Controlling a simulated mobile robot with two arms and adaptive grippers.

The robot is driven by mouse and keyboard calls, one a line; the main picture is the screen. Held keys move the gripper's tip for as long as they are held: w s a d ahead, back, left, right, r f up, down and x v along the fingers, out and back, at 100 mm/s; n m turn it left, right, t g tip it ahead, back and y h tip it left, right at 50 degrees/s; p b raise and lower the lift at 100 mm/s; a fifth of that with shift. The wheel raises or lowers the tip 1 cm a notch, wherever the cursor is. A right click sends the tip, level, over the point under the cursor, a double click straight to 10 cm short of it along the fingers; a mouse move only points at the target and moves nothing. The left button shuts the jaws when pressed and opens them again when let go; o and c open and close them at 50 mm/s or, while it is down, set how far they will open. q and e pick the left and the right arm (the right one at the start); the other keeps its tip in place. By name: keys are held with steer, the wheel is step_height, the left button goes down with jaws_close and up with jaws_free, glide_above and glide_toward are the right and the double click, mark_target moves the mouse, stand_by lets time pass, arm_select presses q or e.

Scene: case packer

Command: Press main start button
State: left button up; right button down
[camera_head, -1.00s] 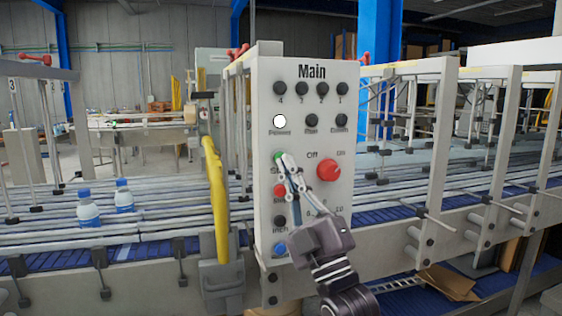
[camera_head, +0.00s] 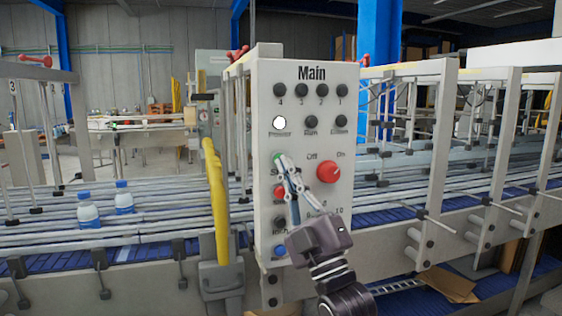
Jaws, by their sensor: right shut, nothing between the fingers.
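The Main control panel (camera_head: 311,98) stands upright in the middle of the head view. Its green start button (camera_head: 277,159) shows at the left of the panel, partly hidden by my right gripper (camera_head: 283,160). My right gripper is shut and empty, with its fingertips over or right beside the green button. I cannot tell whether they touch it. Below the green button is a red button (camera_head: 279,191), partly covered by the fingers. The red rotary knob (camera_head: 328,172) is to the right of the fingers. The white Power lamp (camera_head: 279,122) is lit. My left gripper is not in view.
A yellow guard bar (camera_head: 217,195) runs beside the panel. Conveyor frame posts (camera_head: 438,150) stand to the right. A blue button (camera_head: 280,249) is low on the panel.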

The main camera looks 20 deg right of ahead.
steer(key=shift+w, duration=0.15)
stand_by(0.5)
steer(key=shift+w, duration=0.3)
